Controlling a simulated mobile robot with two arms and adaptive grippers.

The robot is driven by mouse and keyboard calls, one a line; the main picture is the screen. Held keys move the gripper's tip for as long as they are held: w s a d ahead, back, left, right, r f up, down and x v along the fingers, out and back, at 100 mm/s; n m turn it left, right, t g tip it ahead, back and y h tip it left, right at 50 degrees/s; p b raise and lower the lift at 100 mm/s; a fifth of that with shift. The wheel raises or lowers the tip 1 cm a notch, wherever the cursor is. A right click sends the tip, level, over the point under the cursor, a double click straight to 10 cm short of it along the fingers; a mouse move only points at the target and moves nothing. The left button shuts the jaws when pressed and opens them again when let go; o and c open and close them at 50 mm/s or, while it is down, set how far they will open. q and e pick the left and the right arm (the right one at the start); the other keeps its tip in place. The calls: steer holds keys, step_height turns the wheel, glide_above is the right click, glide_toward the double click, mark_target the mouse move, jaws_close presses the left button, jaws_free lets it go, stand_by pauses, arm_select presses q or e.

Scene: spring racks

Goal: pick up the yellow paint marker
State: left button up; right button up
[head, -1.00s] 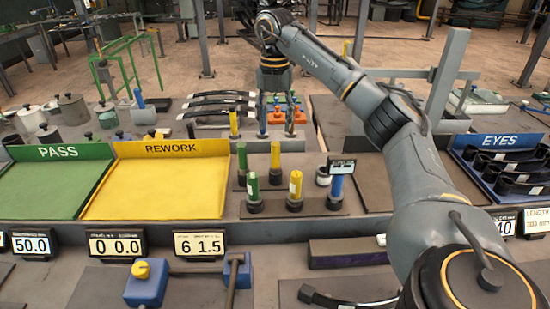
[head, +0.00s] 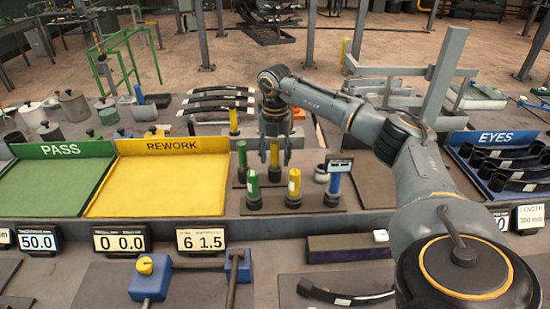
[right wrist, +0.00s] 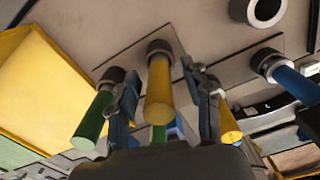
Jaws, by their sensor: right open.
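The yellow paint marker (head: 275,154) stands upright in a dark holder in the back row of a small rack. It shows large in the middle of the right wrist view (right wrist: 159,88). My right gripper (head: 275,158) points down over it, open, with one finger on each side of the marker. In the right wrist view the fingers (right wrist: 161,72) flank it with gaps; it is not gripped. A second yellow marker (head: 294,183) stands in the front row; it shows right of the right finger in the right wrist view (right wrist: 229,124). My left gripper is out of view.
Green markers (head: 241,158) and (head: 253,186) stand close on the left, and a blue one (head: 335,184) at the right by a small display. Another yellow marker (head: 234,121) stands farther back. The yellow REWORK tray (head: 160,190) looks empty.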

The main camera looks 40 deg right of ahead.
jaws_close()
steer(key=shift+r, duration=0.1)
